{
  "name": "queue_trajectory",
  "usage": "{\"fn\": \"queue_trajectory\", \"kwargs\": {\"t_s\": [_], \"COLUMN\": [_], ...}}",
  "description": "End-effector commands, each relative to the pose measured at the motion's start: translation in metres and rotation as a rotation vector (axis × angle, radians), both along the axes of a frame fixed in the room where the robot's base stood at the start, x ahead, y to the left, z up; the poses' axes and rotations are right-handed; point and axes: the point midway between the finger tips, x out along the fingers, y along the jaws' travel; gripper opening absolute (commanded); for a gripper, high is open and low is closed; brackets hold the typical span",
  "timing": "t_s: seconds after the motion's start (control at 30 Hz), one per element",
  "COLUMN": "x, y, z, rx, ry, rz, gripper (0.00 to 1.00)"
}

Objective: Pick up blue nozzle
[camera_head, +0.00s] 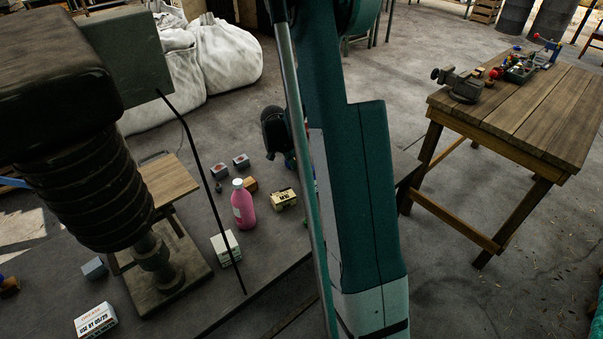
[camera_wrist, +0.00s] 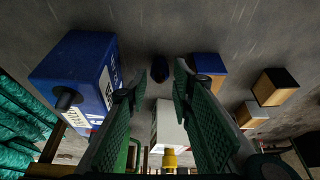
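A small dark blue rounded object (camera_wrist: 160,68), which looks like the blue nozzle, lies on the grey surface in the wrist view. It is just beyond the gap between my fingertips, near the middle. My gripper (camera_wrist: 158,88) is open, with its two green-padded fingers apart and nothing held between them. I cannot tell the exact distance from the fingertips to the nozzle. In the head view I cannot make out the nozzle; my teal arm covers part of the grey surface there.
In the wrist view a blue box (camera_wrist: 75,65) stands close left of my fingers. Blue-and-wood (camera_wrist: 207,68) and dark-topped (camera_wrist: 273,87) blocks lie right. The head view shows a pink bottle (camera_head: 243,207) and wooden table (camera_head: 520,115).

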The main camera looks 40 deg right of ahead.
Motion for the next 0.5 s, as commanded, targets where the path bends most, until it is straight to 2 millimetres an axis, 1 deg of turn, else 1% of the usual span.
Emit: {"fn": "queue_trajectory", "kwargs": {"t_s": [0.03,0.2,0.5], "x": [0.000,0.000,0.000], "y": [-0.003,-0.008,-0.008], "z": [-0.007,-0.018,-0.019], "rx": [0.000,0.000,0.000], "ry": [0.000,0.000,0.000], "rz": [-0.001,-0.001,0.000], "gripper": [0.24,0.24,0.24]}}
